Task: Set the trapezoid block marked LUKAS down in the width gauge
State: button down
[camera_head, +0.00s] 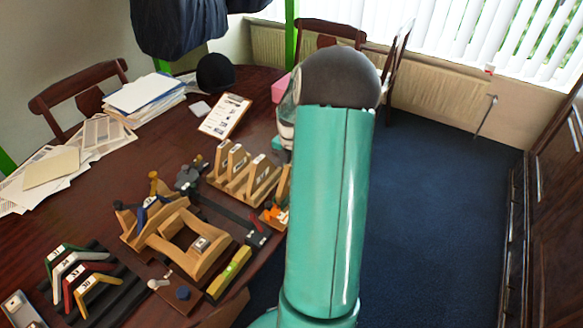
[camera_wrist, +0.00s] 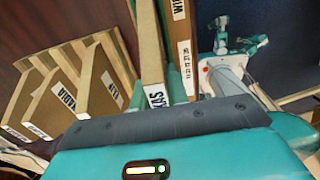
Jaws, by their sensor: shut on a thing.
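The LUKAS block (camera_wrist: 151,55) is a tall wooden piece in the wrist view. Its white end label is partly covered by the dark edge of my gripper (camera_wrist: 165,122), so only the last letters show. In the head view my teal arm hides most of the gripper. A long dark bar with black jaw-like ends, which looks like the width gauge (camera_head: 225,213), lies on the table between the block rack and a wooden frame.
The rack (camera_head: 238,187) holds several blocks. The wooden frame (camera_head: 205,262), a yellow level (camera_head: 230,272) and coloured V-shaped pieces (camera_head: 85,275) crowd the table's near side. A clipboard (camera_head: 225,116) lies behind.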

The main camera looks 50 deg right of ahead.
jog(key=shift+f, duration=0.6)
dwell(1.1)
jog(key=c, duration=0.9)
grip_release()
jog(key=shift+r, duration=2.5)
jog(key=shift+r, duration=1.5)
